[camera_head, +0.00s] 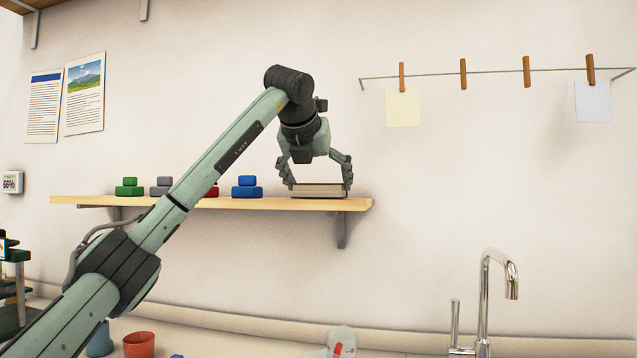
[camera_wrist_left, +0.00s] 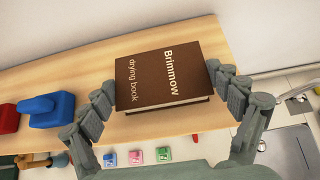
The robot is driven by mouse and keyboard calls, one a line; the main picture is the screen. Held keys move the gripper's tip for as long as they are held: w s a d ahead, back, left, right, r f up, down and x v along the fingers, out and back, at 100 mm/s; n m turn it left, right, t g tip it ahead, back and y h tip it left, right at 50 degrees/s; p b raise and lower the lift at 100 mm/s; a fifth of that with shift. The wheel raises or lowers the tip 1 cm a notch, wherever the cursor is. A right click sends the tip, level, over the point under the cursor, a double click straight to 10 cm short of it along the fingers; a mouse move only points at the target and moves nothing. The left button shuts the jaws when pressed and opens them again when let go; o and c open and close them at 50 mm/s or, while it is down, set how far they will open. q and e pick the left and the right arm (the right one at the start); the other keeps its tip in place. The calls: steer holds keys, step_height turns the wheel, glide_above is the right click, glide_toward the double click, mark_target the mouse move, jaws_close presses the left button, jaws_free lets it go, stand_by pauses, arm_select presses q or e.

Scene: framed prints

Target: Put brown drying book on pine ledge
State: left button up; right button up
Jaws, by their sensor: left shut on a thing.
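The brown drying book (camera_wrist_left: 163,78) lies flat at the right end of the pine ledge (camera_wrist_left: 60,77), its title facing up in the left wrist view. In the head view the book (camera_head: 319,191) shows edge-on at the right end of the ledge (camera_head: 270,204). It looks in contact with the ledge or very close above it. My left gripper (camera_head: 320,186) points down with its fingers on both sides of the book, shut on it. Both fingers also show beside the book in the left wrist view (camera_wrist_left: 168,97). My right gripper is not in view.
A wire with clothespins and papers (camera_head: 403,107) hangs at right. A tap (camera_head: 485,300) stands below right.

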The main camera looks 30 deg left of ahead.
arm_select(q)
steer(key=o, duration=1.1)
steer(key=shift+o, duration=0.9)
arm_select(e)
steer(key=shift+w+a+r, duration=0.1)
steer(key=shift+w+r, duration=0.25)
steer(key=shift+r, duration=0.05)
arm_select(q)
steer(key=shift+r, duration=0.1)
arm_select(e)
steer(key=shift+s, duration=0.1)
arm_select(q)
steer(key=shift+s+d+r, duration=0.1)
steer(key=shift+s+r, duration=0.1)
steer(key=shift+s, duration=0.15)
steer(key=b+v, duration=0.1)
steer(key=v, duration=1)
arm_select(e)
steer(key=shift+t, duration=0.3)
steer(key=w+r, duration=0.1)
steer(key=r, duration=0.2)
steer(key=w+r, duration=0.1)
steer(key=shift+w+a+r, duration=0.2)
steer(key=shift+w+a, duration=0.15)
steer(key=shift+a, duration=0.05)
arm_select(q)
steer(key=shift+s, duration=0.1)
